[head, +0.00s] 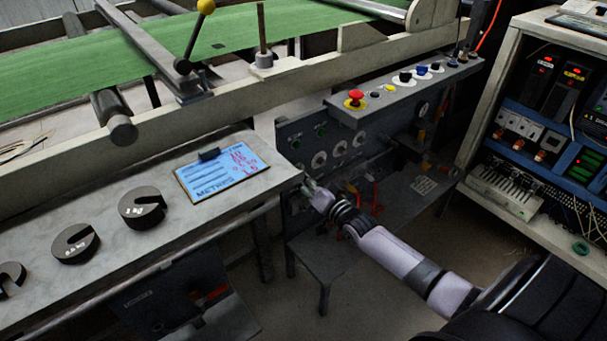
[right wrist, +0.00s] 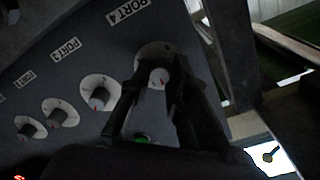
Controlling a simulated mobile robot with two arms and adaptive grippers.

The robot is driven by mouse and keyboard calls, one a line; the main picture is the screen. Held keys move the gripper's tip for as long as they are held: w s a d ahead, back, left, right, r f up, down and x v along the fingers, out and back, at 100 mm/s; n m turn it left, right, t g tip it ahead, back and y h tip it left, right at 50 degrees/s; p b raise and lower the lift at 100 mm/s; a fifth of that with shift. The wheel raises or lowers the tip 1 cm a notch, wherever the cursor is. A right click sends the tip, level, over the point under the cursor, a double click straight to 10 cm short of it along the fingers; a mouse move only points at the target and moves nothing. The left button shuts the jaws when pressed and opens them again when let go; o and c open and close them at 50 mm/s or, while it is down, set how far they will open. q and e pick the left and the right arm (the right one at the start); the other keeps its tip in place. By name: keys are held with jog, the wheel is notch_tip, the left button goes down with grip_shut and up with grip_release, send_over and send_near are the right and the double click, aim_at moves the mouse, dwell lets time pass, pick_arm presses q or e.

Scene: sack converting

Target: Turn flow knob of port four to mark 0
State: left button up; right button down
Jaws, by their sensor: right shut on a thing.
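The port four flow knob (right wrist: 159,77) shows in the right wrist view as a pale round cap with a small red mark, under the PORT 4 label (right wrist: 130,14). A scale plate (right wrist: 150,50) sits behind it, partly covered by my fingers. My right gripper (right wrist: 161,88) is shut on this knob, one dark finger on either side. I cannot read which mark the knob points to. In the head view my right gripper (head: 310,190) is at the lower left of the grey panel (head: 300,128), and the knob there is hidden. My left gripper is not in view.
More knobs sit beside it: port three (right wrist: 98,93) and others (right wrist: 60,114). A green button (right wrist: 143,139) is close to my fingers. A red stop button (head: 355,97) tops the panel. A bench with slotted weights (head: 143,207) and a blue sign (head: 220,172) stands left.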

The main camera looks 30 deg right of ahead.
pick_arm(q)
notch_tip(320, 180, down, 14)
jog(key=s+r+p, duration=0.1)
jog(key=p, duration=0.3)
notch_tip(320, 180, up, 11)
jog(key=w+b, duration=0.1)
jog(key=b, duration=0.3)
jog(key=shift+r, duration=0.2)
pick_arm(e)
jog(key=shift+d+f+n+t+y, duration=0.1)
jog(key=shift+n+t+y, duration=0.2)
jog(key=shift+n, duration=14.1)
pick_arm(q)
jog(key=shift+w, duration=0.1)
pick_arm(e)
jog(key=c, duration=1.5)
grip_release()
